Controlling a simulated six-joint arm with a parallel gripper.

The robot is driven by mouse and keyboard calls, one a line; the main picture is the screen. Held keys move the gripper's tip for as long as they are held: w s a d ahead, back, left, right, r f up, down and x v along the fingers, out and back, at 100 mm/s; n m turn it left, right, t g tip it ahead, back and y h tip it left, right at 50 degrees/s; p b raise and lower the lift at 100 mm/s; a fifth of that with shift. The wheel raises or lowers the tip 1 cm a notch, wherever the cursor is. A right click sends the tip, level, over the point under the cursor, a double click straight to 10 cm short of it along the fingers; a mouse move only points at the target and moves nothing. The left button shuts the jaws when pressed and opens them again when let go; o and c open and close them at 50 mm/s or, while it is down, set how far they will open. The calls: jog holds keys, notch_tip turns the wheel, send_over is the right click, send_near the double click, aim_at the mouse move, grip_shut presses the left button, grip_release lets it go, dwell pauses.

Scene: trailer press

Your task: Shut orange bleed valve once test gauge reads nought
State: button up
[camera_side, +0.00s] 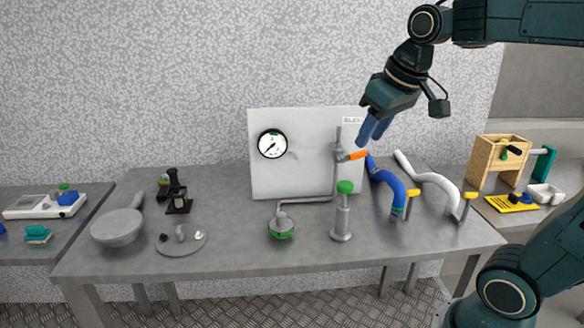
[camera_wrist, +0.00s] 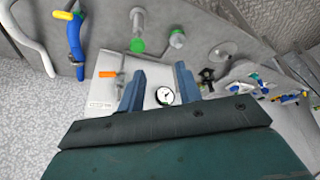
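The test gauge (camera_side: 271,144) is a white dial with a black rim on the upright pale panel. Its needle seems to point to the lower left, but the scale is too small to read. It also shows in the wrist view (camera_wrist: 165,95), between my fingers. The orange bleed valve handle (camera_side: 357,155) sticks out sideways from the grey pipe at the panel's right edge. In the wrist view the orange handle (camera_wrist: 107,74) lies left of my fingers. My gripper (camera_side: 372,130) is open and empty, with blue fingers apart, just above the orange handle in the side view.
A green-topped pump post (camera_side: 342,215) and a green-based fitting (camera_side: 282,226) stand before the panel (camera_side: 305,180). Blue (camera_side: 388,185) and white (camera_side: 432,182) bent hoses with yellow ends lie to the right. A grey pan (camera_side: 117,228) and a round plate (camera_side: 181,246) are at left.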

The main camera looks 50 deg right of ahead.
jog(key=shift+s+a+f, duration=0.15)
jog(key=shift+s, duration=0.1)
jog(key=shift+w, duration=0.1)
jog(key=c, duration=0.6)
jog(key=shift+w+d, duration=0.2)
jog(key=shift+w, duration=0.05)
grip_shut()
jog(key=w+d+f+m+h, duration=0.1)
jog(key=w+d+m+h, duration=0.4)
jog(key=d, duration=0.7)
jog(key=w+h, duration=0.2)
jog(key=w, duration=0.2)
jog(key=shift+w+d+f+m, duration=0.15)
jog(key=shift+w+f+m, duration=0.05)
jog(key=shift+f+m, duration=0.2)
